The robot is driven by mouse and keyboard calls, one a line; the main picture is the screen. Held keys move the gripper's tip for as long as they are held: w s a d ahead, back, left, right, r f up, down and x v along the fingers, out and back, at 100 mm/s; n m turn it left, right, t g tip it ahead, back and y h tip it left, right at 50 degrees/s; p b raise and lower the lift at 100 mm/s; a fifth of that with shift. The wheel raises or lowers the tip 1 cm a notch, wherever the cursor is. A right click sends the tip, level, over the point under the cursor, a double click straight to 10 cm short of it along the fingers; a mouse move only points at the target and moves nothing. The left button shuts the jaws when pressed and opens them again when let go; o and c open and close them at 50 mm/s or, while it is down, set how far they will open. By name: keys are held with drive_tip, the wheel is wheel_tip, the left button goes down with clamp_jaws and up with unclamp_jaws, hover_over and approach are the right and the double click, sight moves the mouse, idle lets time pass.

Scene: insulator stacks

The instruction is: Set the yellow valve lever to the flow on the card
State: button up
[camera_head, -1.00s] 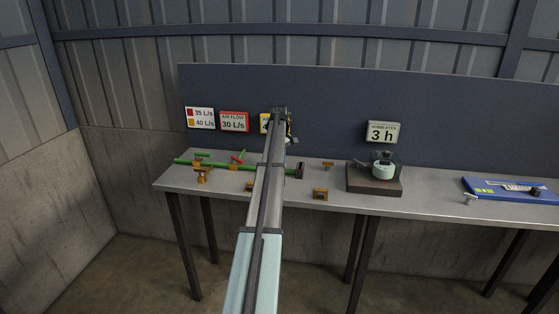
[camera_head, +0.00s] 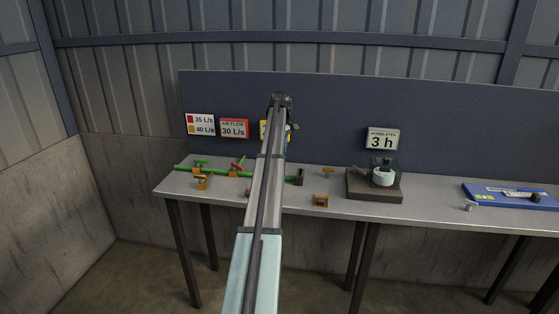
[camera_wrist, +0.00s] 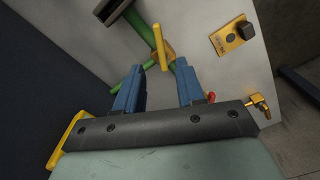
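The yellow valve lever (camera_wrist: 159,47) sits on a green pipe (camera_wrist: 138,38) in the wrist view; its near end reaches the gap between my fingertips. My gripper (camera_wrist: 159,68) is open, with its two blue fingers apart on either side of that end; I cannot tell whether either touches it. In the head view my arm hides the yellow lever. The yellow flow card (camera_head: 263,130) is mostly hidden behind my arm, so its number cannot be read. A white card (camera_head: 200,125) pairs red with 35 L/s and yellow with 40 L/s.
A red card (camera_head: 234,128) reads 30 L/s. A red lever (camera_head: 239,164) stands on the green pipe, left of my arm. Orange brackets stand on the grey table. A teapot-like vessel (camera_head: 383,178) on a dark base and a blue panel (camera_head: 510,194) are farther right.

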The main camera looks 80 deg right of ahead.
drive_tip(key=shift+r, duration=2.75)
